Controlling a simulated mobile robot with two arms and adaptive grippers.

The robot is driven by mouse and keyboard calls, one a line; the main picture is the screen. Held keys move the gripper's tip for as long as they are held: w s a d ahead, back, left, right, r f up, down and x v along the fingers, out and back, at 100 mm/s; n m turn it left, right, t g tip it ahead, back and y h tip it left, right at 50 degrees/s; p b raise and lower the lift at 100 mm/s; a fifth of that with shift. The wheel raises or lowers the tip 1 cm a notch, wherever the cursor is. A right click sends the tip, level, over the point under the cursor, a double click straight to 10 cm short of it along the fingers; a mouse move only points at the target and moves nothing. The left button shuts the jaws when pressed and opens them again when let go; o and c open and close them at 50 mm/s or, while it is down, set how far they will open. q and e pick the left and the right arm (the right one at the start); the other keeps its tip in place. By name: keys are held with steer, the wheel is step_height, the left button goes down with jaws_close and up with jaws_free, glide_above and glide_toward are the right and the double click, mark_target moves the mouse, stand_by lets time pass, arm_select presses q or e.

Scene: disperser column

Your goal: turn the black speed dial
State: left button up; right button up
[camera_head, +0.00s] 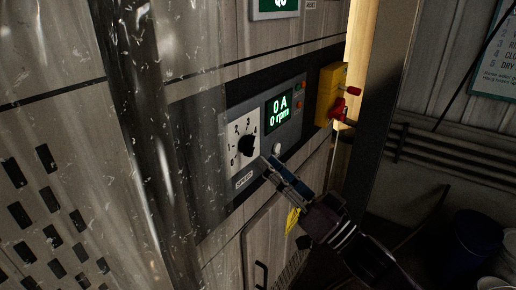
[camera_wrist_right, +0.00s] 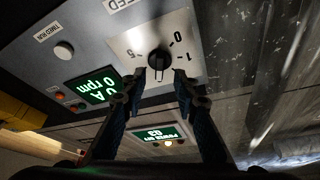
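The black speed dial (camera_head: 246,146) sits on a pale scale plate marked with numbers, on the control panel at the middle of the head view. In the right wrist view the dial (camera_wrist_right: 159,59) appears upside down, just beyond my fingertips. My right gripper (camera_head: 267,164) reaches in from the lower right, close to the dial's lower right side. In the wrist view its two fingers (camera_wrist_right: 158,80) are spread apart with nothing between them, and their tips lie near the dial's two sides. Contact cannot be told. My left gripper is not in view.
A green display (camera_head: 280,111) reads 0 A and 0 rpm. A pale round button (camera_head: 276,149) sits below it, near my right gripper. A dark column (camera_head: 145,130) stands at left.

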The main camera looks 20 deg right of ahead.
mark_target(253, 150)
steer(key=p+x, duration=0.1)
steer(key=x, duration=0.3)
steer(key=shift+d, duration=0.1)
steer(key=shift+w+a+r+p, duration=0.15)
steer(key=shift+w+a+p, duration=0.15)
steer(key=shift+w+p, duration=0.1)
steer(key=shift+c, duration=0.6)
jaws_close()
